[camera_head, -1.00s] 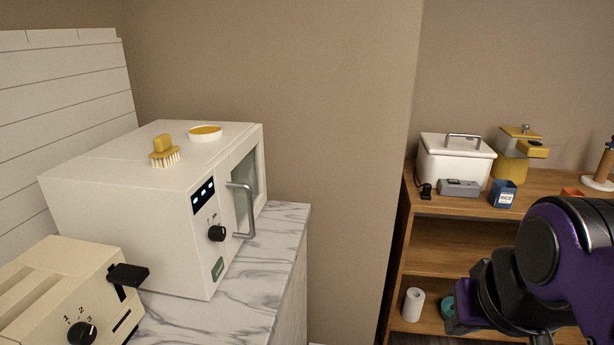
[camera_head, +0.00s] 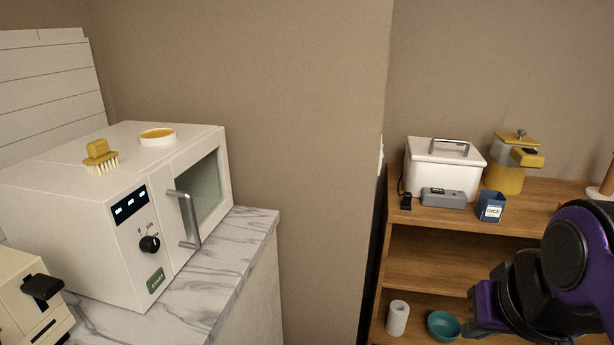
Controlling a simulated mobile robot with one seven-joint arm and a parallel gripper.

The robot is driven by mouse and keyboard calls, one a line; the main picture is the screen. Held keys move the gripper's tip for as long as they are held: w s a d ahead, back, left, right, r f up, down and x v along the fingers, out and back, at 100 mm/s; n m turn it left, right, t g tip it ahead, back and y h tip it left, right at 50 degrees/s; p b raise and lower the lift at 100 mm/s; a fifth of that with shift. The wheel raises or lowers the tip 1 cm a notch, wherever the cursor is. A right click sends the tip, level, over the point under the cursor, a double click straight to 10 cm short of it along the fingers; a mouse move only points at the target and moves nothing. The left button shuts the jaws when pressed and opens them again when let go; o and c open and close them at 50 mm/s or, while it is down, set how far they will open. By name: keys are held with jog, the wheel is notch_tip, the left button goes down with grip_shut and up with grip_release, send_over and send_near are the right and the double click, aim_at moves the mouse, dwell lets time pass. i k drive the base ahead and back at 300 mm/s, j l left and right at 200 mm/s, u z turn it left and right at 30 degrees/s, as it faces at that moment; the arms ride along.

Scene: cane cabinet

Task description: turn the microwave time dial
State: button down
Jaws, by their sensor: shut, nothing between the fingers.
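The white microwave (camera_head: 80,235) stands on the marble counter at the left. Its black time dial (camera_head: 149,244) is on the front panel, below a small dark display (camera_head: 130,204) and above a green start button (camera_head: 156,280). A grey bar handle (camera_head: 187,220) stands out from the door, just right of the dial. The door looks closed. My purple and black arm is at the lower right, in front of the shelf and far from the dial. My gripper's fingertips cannot be made out.
A brush (camera_head: 99,156) and a yellow-topped dish (camera_head: 158,137) sit on the microwave. A cream toaster (camera_head: 22,300) stands at the lower left. A wooden shelf (camera_head: 430,255) at right holds a white box (camera_head: 440,170), a blue rice tin (camera_head: 490,207) and a teal bowl (camera_head: 443,326).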

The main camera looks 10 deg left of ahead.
aim_at(148, 244)
jog(key=i+l+u, duration=0.1)
jog(key=l+u, duration=0.5)
jog(key=u, duration=1.35)
jog(key=l+u, duration=0.25)
jog(key=i+l, duration=0.15)
jog(key=k+j+u, duration=0.35)
jog(key=i+l, duration=0.15)
jog(key=l, duration=0.15)
jog(key=l+z, duration=0.15)
jog(key=i+j, duration=0.05)
